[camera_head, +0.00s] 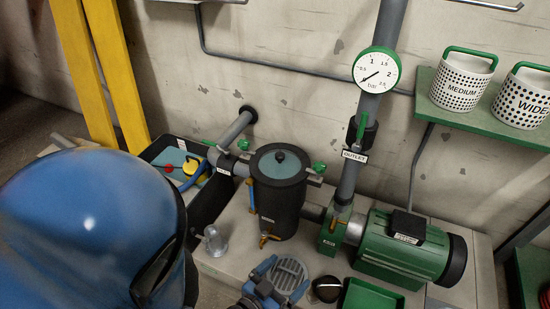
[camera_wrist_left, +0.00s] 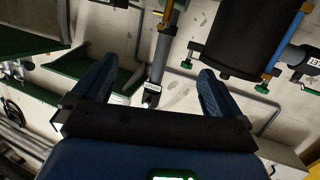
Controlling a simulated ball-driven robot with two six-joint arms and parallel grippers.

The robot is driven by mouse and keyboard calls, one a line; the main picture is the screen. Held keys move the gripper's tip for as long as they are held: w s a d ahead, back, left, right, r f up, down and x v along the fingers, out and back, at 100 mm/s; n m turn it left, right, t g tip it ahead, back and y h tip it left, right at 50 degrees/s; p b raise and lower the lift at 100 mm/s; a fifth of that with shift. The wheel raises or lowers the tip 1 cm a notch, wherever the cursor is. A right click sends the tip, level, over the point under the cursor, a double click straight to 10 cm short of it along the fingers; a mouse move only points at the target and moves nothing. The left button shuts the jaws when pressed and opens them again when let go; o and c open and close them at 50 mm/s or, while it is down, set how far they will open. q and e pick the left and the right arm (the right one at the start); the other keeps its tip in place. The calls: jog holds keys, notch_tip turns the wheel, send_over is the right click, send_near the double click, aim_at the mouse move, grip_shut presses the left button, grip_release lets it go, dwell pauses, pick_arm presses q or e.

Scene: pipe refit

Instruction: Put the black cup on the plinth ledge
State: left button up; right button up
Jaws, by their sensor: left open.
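The black cup (camera_head: 327,289) is a small dark round vessel at the bottom of the head view, left of the green tray (camera_head: 372,295). The plinth (camera_head: 222,266) is pale concrete; its bare left front stretch shows beside the black canister (camera_head: 279,195). The cup cannot be made out in that view. My right gripper is not in view.
A clear glass-like vessel (camera_head: 214,241) stands on the plinth left of the canister. The green pump (camera_head: 398,250) and upright pipe (camera_head: 353,165) stand to the right. A black bin (camera_head: 210,200) is at the left. A green shelf (camera_head: 478,118) holds two perforated baskets.

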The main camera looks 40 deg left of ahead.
pick_arm(q)
jog(key=s+r+t, duration=0.2)
jog(key=s+r, duration=0.1)
jog(key=r, duration=0.3)
jog(key=shift+a, duration=0.25)
